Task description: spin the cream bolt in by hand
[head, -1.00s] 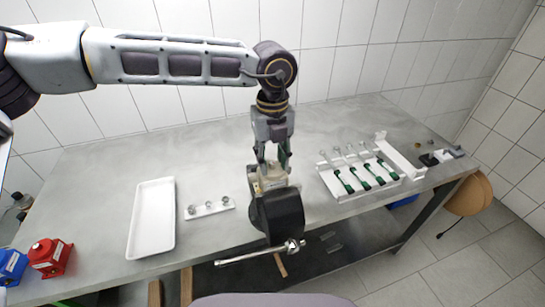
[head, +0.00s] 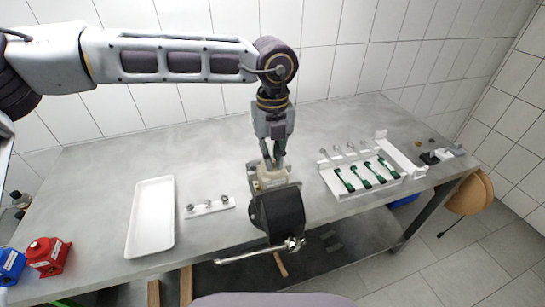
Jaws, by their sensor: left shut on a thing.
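My right gripper does not show.
A white tray (head: 134,240) and a small white rack (head: 211,208) stand left. A white holder (head: 336,195) with green-handled tools stands right. Red (head: 47,256) and blue (head: 10,267) units sit far left.

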